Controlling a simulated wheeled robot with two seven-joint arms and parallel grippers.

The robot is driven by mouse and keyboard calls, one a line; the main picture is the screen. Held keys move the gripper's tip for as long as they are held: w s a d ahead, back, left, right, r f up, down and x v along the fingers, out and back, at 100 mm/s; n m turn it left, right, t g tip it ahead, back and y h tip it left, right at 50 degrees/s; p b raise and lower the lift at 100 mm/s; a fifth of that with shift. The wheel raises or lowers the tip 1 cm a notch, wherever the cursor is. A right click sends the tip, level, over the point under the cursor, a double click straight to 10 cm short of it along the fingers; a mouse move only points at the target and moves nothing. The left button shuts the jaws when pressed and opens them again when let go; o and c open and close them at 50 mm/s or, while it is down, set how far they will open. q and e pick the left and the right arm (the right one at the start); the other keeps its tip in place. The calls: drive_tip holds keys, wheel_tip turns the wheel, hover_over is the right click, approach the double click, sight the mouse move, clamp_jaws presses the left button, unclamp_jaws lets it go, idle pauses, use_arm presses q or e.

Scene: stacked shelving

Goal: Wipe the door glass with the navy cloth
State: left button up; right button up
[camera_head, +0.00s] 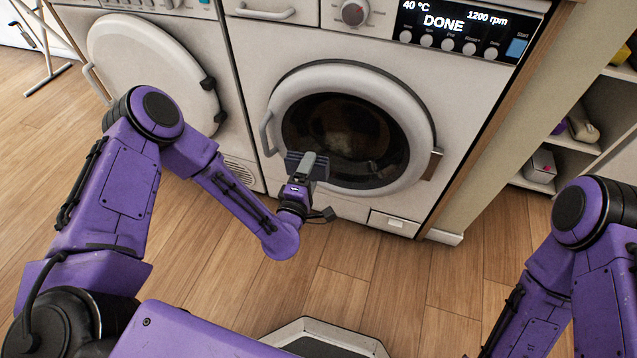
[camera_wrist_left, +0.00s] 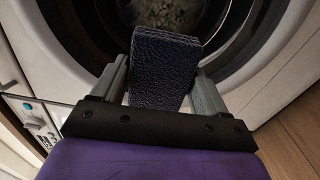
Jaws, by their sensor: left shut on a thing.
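The door glass (camera_head: 345,128) is the dark round window in the right washing machine's closed door, with something dim behind it. My left gripper (camera_head: 306,165) is at the lower left of that door, in front of the rim and the glass edge. In the left wrist view, my left gripper (camera_wrist_left: 165,85) is shut on the navy cloth (camera_wrist_left: 162,65), a dark folded pad with a textured surface. The cloth stands up between the fingers, in front of the glass (camera_wrist_left: 185,14). I cannot tell whether it touches the glass. My right gripper is out of view; only its arm shows.
The door handle (camera_head: 267,133) is on the left of the door rim. The machine's display (camera_head: 455,25) reads DONE. A second white machine (camera_head: 158,70) stands left. An open shelf (camera_head: 565,160) with several items is at right. The wooden floor (camera_head: 375,280) in front is clear.

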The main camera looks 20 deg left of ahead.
sight(328, 143)
use_arm(q)
drive_tip(key=shift+d+f, duration=0.15)
drive_tip(key=shift+f, duration=0.1)
drive_tip(key=shift+w+r, duration=0.1)
drive_tip(key=shift+w, duration=0.3)
drive_tip(key=shift+w+d+b, duration=0.2)
drive_tip(key=shift+w+b, duration=0.05)
drive_tip(key=shift+w, duration=1.1)
drive_tip(key=shift+w+d+b, duration=0.2)
drive_tip(key=shift+w, duration=1.1)
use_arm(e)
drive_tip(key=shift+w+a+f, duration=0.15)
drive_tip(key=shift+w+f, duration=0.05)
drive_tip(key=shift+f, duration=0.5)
use_arm(q)
drive_tip(key=shift+w+b, duration=0.35)
drive_tip(key=shift+w, duration=0.55)
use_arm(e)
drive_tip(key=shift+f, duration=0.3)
